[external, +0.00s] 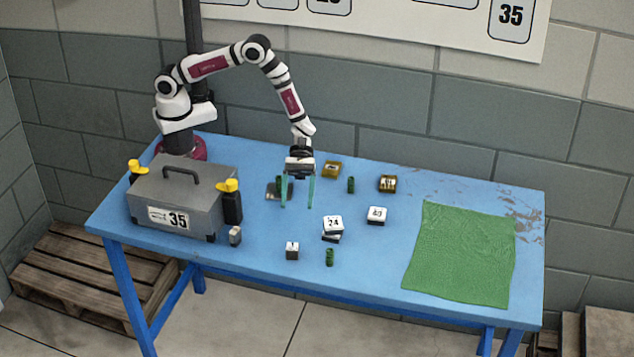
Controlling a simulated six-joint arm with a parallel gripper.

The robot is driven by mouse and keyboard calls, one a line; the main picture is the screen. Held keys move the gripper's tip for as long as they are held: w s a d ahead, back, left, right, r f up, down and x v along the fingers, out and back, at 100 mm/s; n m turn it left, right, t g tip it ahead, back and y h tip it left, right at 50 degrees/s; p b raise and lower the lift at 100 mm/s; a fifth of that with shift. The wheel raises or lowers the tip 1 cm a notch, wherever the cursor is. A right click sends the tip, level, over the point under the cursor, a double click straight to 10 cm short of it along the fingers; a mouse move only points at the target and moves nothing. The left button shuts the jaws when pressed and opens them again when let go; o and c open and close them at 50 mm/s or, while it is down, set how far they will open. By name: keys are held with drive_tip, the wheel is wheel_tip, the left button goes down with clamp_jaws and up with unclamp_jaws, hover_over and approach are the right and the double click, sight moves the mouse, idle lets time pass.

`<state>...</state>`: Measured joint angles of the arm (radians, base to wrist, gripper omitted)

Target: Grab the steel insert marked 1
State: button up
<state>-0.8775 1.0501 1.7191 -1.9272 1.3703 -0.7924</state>
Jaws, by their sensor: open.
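A small pale-topped block with a mark that looks like 1 (292,251) sits near the front edge of the blue table, left of a green cylinder. Its front side is dark, and nothing touches it. My gripper (297,206) points down with two teal fingers spread apart and nothing between them. It hangs over the table, behind the marked block in the picture and apart from it.
A grey case marked 35 (178,204) stands left, with a small grey block (235,236) beside it. A block marked 24 (333,224) rests on another piece. Brass pieces (388,183) and green cylinders (330,257) lie around. A green cloth (460,254) covers the right.

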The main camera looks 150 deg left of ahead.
sight(293, 243)
drive_tip(key=x, duration=1.5)
drive_tip(key=shift+r, duration=0.2)
clamp_jaws()
